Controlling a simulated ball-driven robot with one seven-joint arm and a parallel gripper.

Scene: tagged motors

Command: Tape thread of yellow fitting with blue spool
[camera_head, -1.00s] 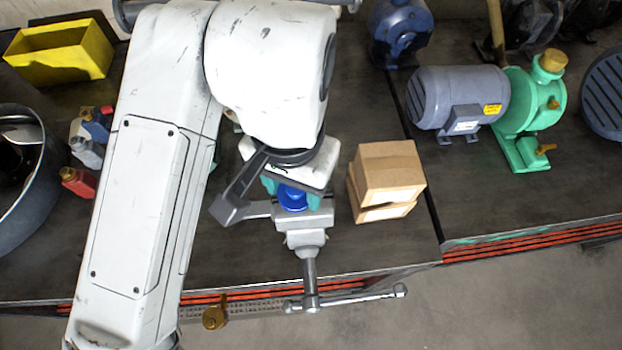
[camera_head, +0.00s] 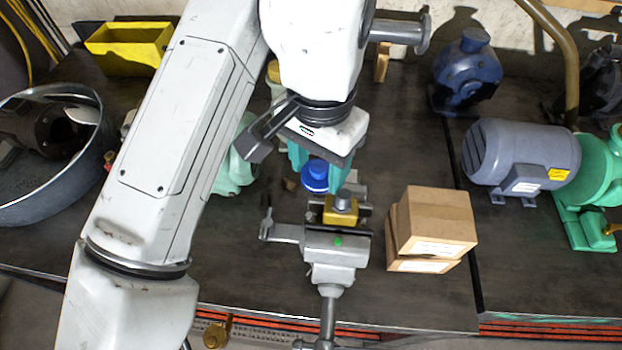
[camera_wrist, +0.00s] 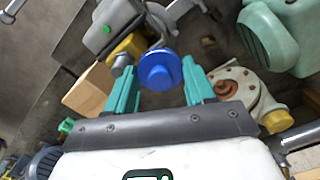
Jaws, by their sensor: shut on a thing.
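The blue spool (camera_head: 315,177) is held between the teal fingers of my gripper (camera_head: 318,171); it also shows in the wrist view (camera_wrist: 160,70). The yellow fitting (camera_head: 340,214) is clamped upright in the jaws of a grey vise (camera_head: 335,250), with its grey thread (camera_head: 343,200) pointing up. In the wrist view the fitting (camera_wrist: 130,46) is just left of the spool. My gripper holds the spool beside and behind the fitting, apart from it as far as I see. I cannot tell whether tape is on the thread.
Cardboard boxes (camera_head: 437,222) stand right of the vise. A grey motor (camera_head: 520,155) with a green pump (camera_head: 590,190) is farther right. A pale green housing (camera_head: 238,165) lies behind my arm on the left. A large metal drum (camera_head: 50,205) and a yellow bin (camera_head: 128,50) stand at left.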

